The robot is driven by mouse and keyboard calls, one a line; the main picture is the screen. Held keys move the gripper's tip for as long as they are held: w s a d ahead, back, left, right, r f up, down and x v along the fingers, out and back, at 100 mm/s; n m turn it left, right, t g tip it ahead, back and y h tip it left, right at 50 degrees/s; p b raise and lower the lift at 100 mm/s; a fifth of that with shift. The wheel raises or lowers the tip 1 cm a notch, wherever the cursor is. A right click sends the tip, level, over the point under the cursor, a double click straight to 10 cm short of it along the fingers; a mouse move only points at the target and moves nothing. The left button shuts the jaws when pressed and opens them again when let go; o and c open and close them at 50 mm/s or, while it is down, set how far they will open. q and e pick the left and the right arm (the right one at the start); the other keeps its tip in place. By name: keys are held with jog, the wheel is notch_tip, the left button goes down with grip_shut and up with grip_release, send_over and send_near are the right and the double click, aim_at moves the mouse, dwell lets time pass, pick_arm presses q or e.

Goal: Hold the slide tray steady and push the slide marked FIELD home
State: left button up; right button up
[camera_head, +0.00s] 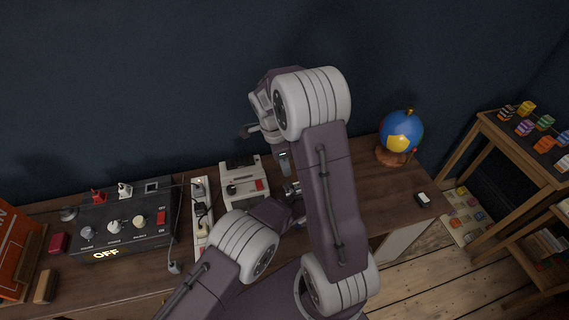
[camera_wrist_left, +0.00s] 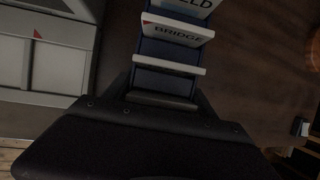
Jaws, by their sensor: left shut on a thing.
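The slide tray (camera_wrist_left: 162,82) is a narrow blue rack, near the middle top of the left wrist view. My left gripper (camera_wrist_left: 162,100) is shut on its near end. White slides stand across the tray. One is marked BRIDGE (camera_wrist_left: 178,29). Beyond it, the slide whose visible letters end in LD (camera_wrist_left: 192,5), seemingly FIELD, is cut off by the top edge. A nearer slide (camera_wrist_left: 168,65) shows no label. In the head view, my arms largely hide the tray.
A pale machine with a red button (camera_head: 243,183) stands left of the tray. Further left are a power strip (camera_head: 201,216) and a black control box (camera_head: 122,222) reading OFF. A blue globe (camera_head: 401,133) stands at the right. The desk's right end is mostly clear.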

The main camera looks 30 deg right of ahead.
pick_arm(q)
jog(key=o, duration=1.6)
